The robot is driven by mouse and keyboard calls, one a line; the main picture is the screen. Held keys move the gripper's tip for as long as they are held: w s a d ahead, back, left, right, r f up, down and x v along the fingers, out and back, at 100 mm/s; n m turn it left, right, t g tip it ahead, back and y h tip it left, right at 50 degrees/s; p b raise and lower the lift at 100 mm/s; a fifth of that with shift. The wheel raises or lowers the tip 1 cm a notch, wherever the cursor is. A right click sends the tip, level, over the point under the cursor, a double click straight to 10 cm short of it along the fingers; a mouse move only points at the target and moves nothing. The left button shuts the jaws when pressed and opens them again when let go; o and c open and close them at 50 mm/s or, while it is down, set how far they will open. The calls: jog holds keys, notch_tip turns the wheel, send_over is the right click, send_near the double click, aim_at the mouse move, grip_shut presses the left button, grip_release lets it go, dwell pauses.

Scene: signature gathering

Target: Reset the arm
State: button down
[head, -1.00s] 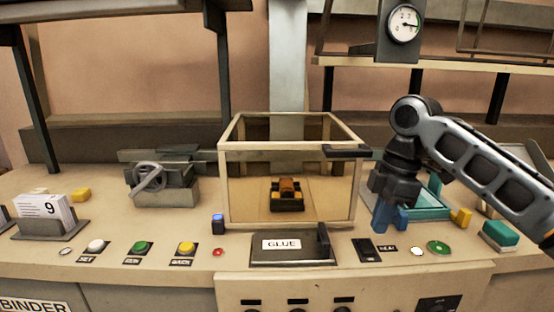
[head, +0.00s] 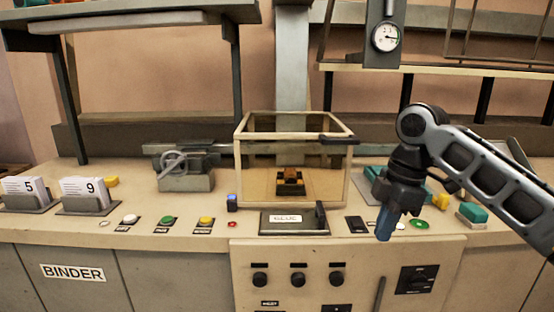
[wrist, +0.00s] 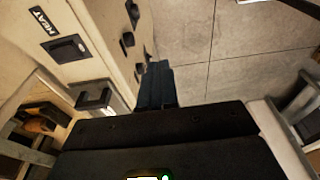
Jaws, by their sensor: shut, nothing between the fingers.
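My arm reaches in from the right in the head view. My gripper (head: 385,224) points down, its blue fingers shut and empty, over the front right edge of the bench (head: 120,232). In the wrist view my gripper (wrist: 157,68) shows its dark blue fingers together, with the bench front on the left and the tiled floor (wrist: 240,60) beyond. Nothing is held.
A clear glass box (head: 240,180) with an orange and black item (head: 290,183) inside stands left of my gripper. The GLUE lever plate (head: 290,220) is before it. Coloured buttons line the front edge. A vise-like device (head: 185,165) and card holders stand left.

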jog(key=s+a+f+m+t+y, duration=0.25)
jog(key=a+f, duration=0.25)
jog(key=a, duration=0.4)
jog(key=s+a+f+m+t+y, duration=0.1)
jog(key=a+f+y, duration=0.35)
jog(key=a, duration=0.45)
jog(key=s+a+f+m+t, duration=0.45)
jog(key=s+f+m, duration=0.2)
jog(key=s, duration=0.25)
jog(key=s+d+f+m+t+h, duration=0.2)
jog(key=s+d+m+t+h, duration=0.15)
jog(key=s+d, duration=0.45)
jog(key=s+d+f+m+t+h, duration=0.25)
jog(key=s+d+m, duration=0.2)
jog(key=s, duration=0.75)
jog(key=s+d+r+h, duration=0.1)
jog(key=s+d+r, duration=0.4)
jog(key=s, duration=0.3)
jog(key=s+d+r+h, duration=0.1)
jog(key=s+d+r, duration=0.4)
jog(key=s, duration=0.4)
jog(key=shift+d+r+t+h, duration=0.15)
jog(key=shift+r+t+h, duration=0.15)
jog(key=shift+r+h, duration=0.15)
